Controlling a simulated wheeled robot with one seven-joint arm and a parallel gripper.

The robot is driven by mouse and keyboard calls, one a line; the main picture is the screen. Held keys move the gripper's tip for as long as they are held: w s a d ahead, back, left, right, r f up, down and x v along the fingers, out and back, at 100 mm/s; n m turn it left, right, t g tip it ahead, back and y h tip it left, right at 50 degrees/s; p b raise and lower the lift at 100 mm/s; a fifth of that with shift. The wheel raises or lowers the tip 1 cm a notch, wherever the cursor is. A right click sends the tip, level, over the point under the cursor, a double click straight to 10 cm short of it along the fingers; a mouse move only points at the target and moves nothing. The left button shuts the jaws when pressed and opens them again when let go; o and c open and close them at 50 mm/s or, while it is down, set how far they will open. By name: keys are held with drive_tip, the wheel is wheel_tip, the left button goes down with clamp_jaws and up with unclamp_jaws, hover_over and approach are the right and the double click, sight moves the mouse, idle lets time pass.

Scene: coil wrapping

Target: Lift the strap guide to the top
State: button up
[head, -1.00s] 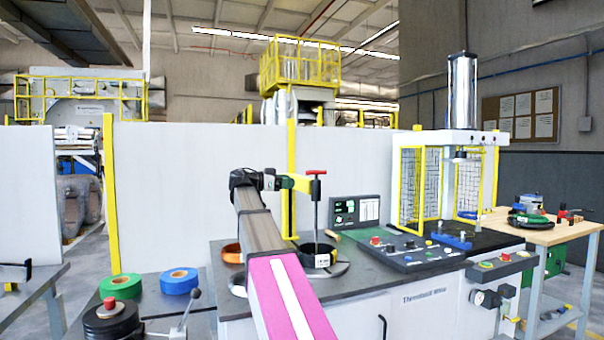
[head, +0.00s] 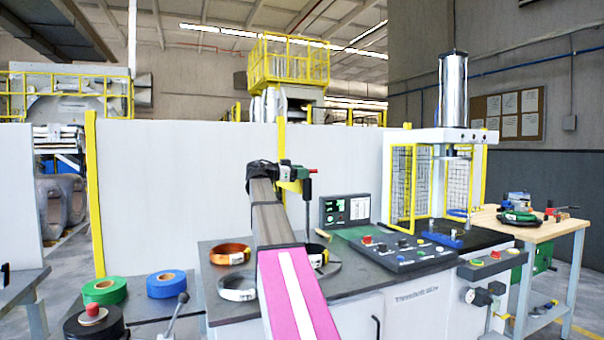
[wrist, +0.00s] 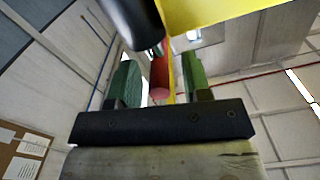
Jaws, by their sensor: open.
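The strap guide appears as a red handle (head: 312,171) on a thin dark upright rod (head: 308,200), above the bench. My gripper (head: 303,173) is at the red handle's height, on its left and partly covering it. In the wrist view, the two green fingers of my gripper (wrist: 160,82) stand apart, open. The red handle (wrist: 159,74) shows end-on between them, with visible room to each finger. A dark cylinder and a yellow surface lie close beyond it. The lower end of the rod is hard to make out.
A control panel (head: 400,255) and a yellow-guarded press stand to the right. Green (head: 104,290) and blue (head: 166,283) rolls are at left. A yellow post (head: 282,150) stands behind my gripper.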

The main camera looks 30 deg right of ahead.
drive_tip(key=shift+d, duration=0.3)
clamp_jaws()
wheel_tip(320, 180, up, 23)
drive_tip(key=shift+f, duration=0.15)
drive_tip(key=shift+w, duration=0.1)
idle(0.3)
unclamp_jaws()
drive_tip(key=shift+a+f, duration=0.1)
